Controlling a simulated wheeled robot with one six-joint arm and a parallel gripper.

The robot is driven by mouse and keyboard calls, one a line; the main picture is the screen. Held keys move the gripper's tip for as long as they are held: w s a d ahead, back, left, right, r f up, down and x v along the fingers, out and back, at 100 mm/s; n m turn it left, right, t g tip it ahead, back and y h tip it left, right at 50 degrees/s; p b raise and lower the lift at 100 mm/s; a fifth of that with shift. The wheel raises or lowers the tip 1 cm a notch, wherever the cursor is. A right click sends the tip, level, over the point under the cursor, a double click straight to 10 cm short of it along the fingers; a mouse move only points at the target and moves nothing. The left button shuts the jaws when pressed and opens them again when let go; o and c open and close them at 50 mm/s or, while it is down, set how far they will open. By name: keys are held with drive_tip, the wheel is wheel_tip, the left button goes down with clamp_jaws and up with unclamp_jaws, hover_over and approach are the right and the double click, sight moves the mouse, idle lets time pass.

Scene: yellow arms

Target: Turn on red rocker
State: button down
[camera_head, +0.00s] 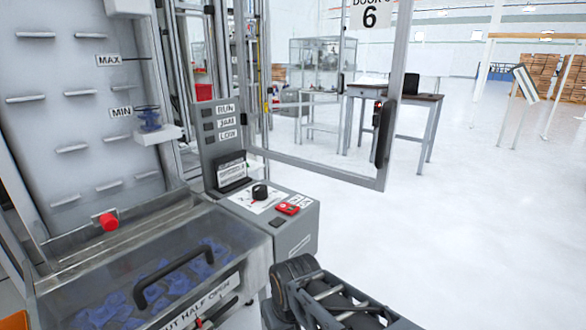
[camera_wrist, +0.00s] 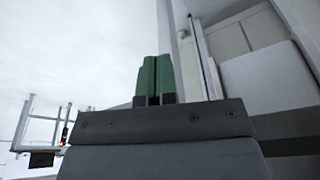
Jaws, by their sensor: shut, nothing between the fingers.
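The red rocker (camera_head: 288,208) is on the sloped top of a grey control box (camera_head: 300,240), at its right side, beside a small white label. Whether it is on or off is too small to tell. My gripper (camera_wrist: 156,78) shows in the wrist view with its green fingers together and nothing between them. In the head view my dark arm is at the lower middle, below and in front of the control box, and the fingertips cannot be made out there. The rocker cannot be made out in the wrist view.
A black knob (camera_head: 260,193) and a small dark switch (camera_head: 276,223) sit near the rocker. A hopper with a black handle (camera_head: 174,278) and a red knob (camera_head: 108,222) is at left. A framed door panel (camera_head: 384,135) stands behind. Open floor lies right.

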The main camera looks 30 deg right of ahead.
drive_tip(key=w+r+p+v, duration=0.1)
drive_tip(key=w+p+v, duration=0.1)
drive_tip(key=p+v, duration=0.55)
drive_tip(key=w+p+v, duration=0.2)
drive_tip(key=p+v, duration=0.4)
drive_tip(key=v, duration=0.3)
wheel_tip(320, 180, up, 15)
drive_tip(key=n+g+p, duration=0.4)
drive_tip(key=n+p, duration=0.2)
drive_tip(key=n, duration=1.5)
hover_over(293, 208)
drive_tip(key=w+a, duration=0.1)
drive_tip(key=shift+w+d+r+n+h, duration=0.15)
drive_tip(key=shift+w+r+n+h, duration=0.25)
drive_tip(key=shift+n, duration=0.6)
drive_tip(key=f, duration=0.4)
drive_tip(key=s+f, duration=0.1)
drive_tip(key=f, duration=0.9)
drive_tip(key=shift+s+d+b, duration=0.25)
drive_tip(key=shift+d+b, duration=0.05)
drive_tip(key=shift+d, duration=0.05)
